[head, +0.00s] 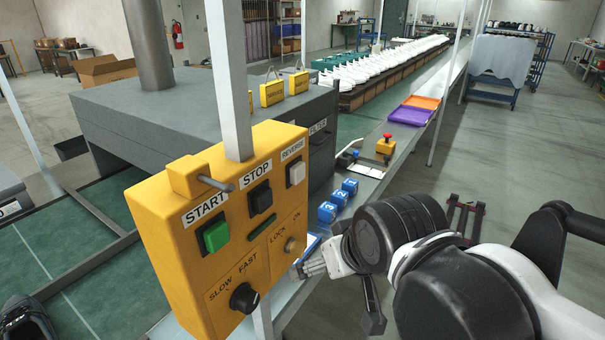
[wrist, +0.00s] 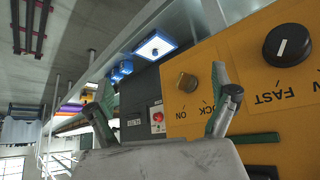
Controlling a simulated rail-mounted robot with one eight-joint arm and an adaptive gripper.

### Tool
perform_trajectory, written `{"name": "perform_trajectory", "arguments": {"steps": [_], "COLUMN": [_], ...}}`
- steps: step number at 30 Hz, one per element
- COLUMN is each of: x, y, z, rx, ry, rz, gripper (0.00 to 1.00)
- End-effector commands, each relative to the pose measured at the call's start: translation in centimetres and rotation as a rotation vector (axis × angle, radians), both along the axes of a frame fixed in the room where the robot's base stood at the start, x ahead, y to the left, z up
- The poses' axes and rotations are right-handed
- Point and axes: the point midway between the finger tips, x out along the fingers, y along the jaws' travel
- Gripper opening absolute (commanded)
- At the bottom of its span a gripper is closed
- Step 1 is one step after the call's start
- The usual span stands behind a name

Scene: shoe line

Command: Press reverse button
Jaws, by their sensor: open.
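The yellow control box (head: 215,235) stands at centre left in the head view. Its white REVERSE button (head: 295,173) is at the upper right of the face, right of the black STOP button (head: 260,197) and green START button (head: 215,236). My gripper (head: 312,265) is to the right of the box and below the REVERSE button, apart from it. In the wrist view my gripper (wrist: 162,105) shows its two fingers spread, with nothing between them. The box (wrist: 202,95) fills the right of that view, with its lock knob (wrist: 187,82) near one finger. I cannot see the REVERSE button there.
A grey upright post (head: 228,80) rises behind the box. Blue numbered blocks (head: 338,200) and a red emergency button on a yellow base (head: 386,146) stand along the line beyond. A black speed knob (head: 244,298) sticks out low on the box face.

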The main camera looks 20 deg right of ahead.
Motion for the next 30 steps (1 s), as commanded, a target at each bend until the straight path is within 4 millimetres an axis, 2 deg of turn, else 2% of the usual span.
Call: {"name": "perform_trajectory", "arguments": {"steps": [1,2,19,20,30], "x": [0.00,0.00,0.00,0.00,0.00], "y": [0.00,0.00,0.00,0.00,0.00], "z": [0.00,0.00,0.00,0.00,0.00], "rx": [0.000,0.000,0.000,0.000,0.000], "ry": [0.000,0.000,0.000,0.000,0.000], "rz": [0.000,0.000,0.000,0.000,0.000], "gripper": [0.83,0.79,0.03,0.00,0.00]}}
